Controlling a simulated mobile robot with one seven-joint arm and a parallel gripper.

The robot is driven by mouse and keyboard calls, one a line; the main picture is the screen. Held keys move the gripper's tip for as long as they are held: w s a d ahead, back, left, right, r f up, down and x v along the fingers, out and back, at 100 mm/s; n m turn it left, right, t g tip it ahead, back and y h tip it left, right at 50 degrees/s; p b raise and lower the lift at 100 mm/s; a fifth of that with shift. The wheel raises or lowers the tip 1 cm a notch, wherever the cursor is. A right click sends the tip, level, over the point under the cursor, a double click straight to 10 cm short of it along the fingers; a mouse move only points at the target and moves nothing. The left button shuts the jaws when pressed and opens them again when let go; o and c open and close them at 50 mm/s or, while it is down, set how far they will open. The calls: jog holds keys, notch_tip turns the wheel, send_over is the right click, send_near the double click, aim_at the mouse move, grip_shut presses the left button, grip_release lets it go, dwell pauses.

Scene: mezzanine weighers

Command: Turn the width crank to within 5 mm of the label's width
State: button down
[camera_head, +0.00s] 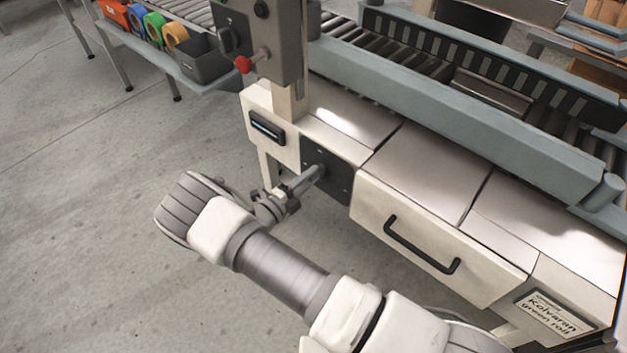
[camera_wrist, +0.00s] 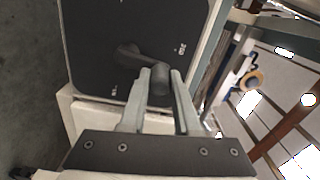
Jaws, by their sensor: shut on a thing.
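The width crank (camera_head: 313,174) sticks out of a dark square plate on the front of the cream machine cabinet. In the wrist view the crank's dark grey arm (camera_wrist: 130,56) runs from its hub on the plate to a knob (camera_wrist: 160,80). My gripper (camera_head: 283,198) reaches the crank from the front left. In the wrist view my gripper (camera_wrist: 161,80) has its two pale fingers on either side of the knob, shut on it. A small dark display (camera_head: 267,128) sits on the cabinet left of the plate; its reading is too small to make out.
A drawer with a black handle (camera_head: 420,245) lies right of the crank. A label plate (camera_head: 553,315) reads "Kolvaran green roll". A grey control box with a red knob (camera_head: 243,64) stands above. A roller conveyor with grey side rails (camera_head: 450,95) runs behind. The floor (camera_head: 90,230) at left is clear.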

jog(key=n, duration=0.1)
jog(key=w+a+n, duration=0.1)
jog(key=n, duration=0.1)
jog(key=a+n+b, duration=0.1)
jog(key=n, duration=0.1)
jog(key=shift+w+f, duration=0.15)
jog(key=shift+w, duration=0.05)
jog(key=shift+n, duration=0.3)
jog(key=c, duration=0.6)
grip_release()
jog(key=shift+c, duration=0.2)
jog(key=p+v, duration=0.2)
jog(key=v, duration=1.5)
jog(key=shift+p, duration=0.3)
jog(key=shift+s+a, duration=0.1)
jog(key=shift+s, duration=0.05)
